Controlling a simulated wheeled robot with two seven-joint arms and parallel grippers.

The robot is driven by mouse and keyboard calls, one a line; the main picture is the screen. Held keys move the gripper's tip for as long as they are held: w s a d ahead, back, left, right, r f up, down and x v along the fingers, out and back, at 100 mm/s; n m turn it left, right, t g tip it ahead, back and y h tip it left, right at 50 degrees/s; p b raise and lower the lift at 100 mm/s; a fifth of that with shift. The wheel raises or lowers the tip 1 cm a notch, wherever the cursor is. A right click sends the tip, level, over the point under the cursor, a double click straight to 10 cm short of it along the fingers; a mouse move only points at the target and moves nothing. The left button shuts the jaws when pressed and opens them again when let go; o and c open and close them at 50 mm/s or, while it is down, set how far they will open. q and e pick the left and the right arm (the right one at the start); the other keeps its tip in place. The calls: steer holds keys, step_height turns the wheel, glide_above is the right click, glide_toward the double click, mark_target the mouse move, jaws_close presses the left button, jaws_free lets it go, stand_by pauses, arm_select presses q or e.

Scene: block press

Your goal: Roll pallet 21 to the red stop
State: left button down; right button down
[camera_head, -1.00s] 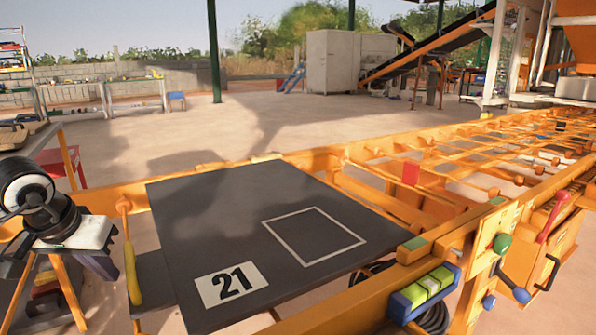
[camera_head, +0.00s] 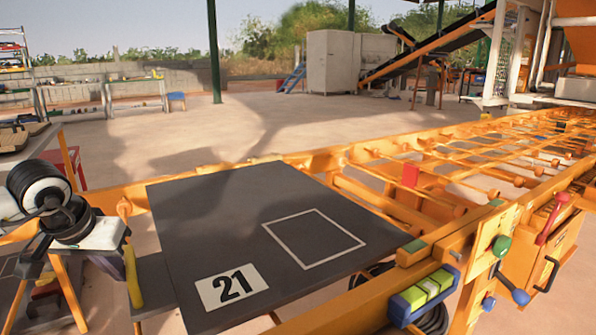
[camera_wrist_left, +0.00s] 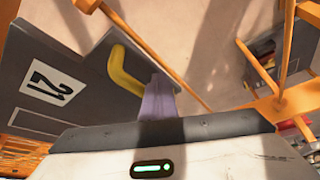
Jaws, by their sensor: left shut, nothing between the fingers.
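Pallet 21, a dark grey board (camera_head: 225,235) with a white "21" label and a white square outline, lies on the orange roller frame. It also shows at the left of the left wrist view (camera_wrist_left: 75,60). A yellow handle (camera_wrist_left: 122,70) stands at its left end, on a grey plate. My left gripper (camera_head: 131,265) is shut and empty, its purplish fingers close beside the handle; I cannot tell if they touch it. The fingers also show in the left wrist view (camera_wrist_left: 160,98). The red stop (camera_head: 411,174) stands upright on the frame beyond the pallet's right side. My right gripper is not in view.
The orange roller track (camera_head: 480,155) runs away to the upper right, clear past the red stop. A blue box with green blocks (camera_head: 425,294), a green knob (camera_head: 501,245) and a red lever (camera_head: 552,217) sit along its near side.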

arm_select(q)
steer(key=w+d+p, duration=0.1)
steer(key=d, duration=0.1)
steer(key=w+d+p, duration=0.1)
steer(key=w+d, duration=0.1)
steer(key=d, duration=0.1)
steer(key=w+d, duration=0.2)
steer(key=d, duration=0.1)
steer(key=shift+d+r+p, duration=0.1)
steer(key=shift+p, duration=0.3)
steer(key=shift+w+d+p, duration=0.35)
steer(key=shift+w+d, duration=0.6)
steer(key=shift+d, duration=0.55)
steer(key=shift+w+d+p, duration=0.3)
steer(key=shift+w+d, duration=0.6)
steer(key=shift+d, duration=0.65)
steer(key=shift+w+d+p, duration=0.35)
steer(key=shift+w+d, duration=0.6)
steer(key=shift+d, duration=0.55)
